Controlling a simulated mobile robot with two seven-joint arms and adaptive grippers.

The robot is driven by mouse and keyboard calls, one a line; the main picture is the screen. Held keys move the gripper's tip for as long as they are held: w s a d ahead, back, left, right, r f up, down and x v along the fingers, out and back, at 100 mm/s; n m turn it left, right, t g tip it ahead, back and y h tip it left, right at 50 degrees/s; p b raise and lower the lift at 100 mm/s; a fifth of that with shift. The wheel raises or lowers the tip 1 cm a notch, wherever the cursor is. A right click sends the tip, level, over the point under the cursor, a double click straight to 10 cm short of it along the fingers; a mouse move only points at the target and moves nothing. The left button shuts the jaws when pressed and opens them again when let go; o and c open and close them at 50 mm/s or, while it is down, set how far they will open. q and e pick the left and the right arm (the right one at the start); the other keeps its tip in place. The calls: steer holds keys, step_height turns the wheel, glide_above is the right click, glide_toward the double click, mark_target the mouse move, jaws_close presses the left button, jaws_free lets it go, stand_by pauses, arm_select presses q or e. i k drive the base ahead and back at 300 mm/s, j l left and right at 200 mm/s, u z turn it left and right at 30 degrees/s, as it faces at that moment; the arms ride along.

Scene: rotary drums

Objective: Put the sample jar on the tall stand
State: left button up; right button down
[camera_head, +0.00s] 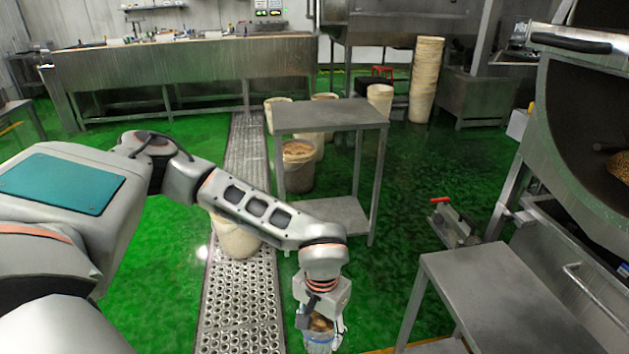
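My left gripper (321,323) hangs low near the bottom centre, pointing down. Its fingers are around the sample jar (319,344), a small clear jar with brownish contents and a bluish lower part, cut off by the bottom edge. The fingers appear shut on it. A tall metal stand (329,116) with a flat bare top and a lower shelf stands beyond the gripper, slightly right of centre. The gripper and jar are apart from it. My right gripper is not in view.
A lower metal table (505,293) stands at the bottom right with a bare top. A large drum (577,130) is at the right edge. White buckets (299,168) stand behind and left of the stand. A drain grate (240,300) runs along the green floor.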

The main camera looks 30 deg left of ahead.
mark_target(328, 115)
steer(key=i+j, duration=0.1)
steer(key=j, duration=0.3)
steer(key=i+j+u, duration=0.1)
steer(key=j, duration=0.3)
steer(key=i+j, duration=0.25)
steer(key=j, duration=0.15)
steer(key=i+j+u, duration=0.1)
steer(key=j, duration=0.3)
steer(key=i+j, duration=0.3)
steer(key=i, duration=0.15)
steer(key=i+j+u, duration=0.1)
steer(key=i+j, duration=0.2)
steer(key=i, duration=0.15)
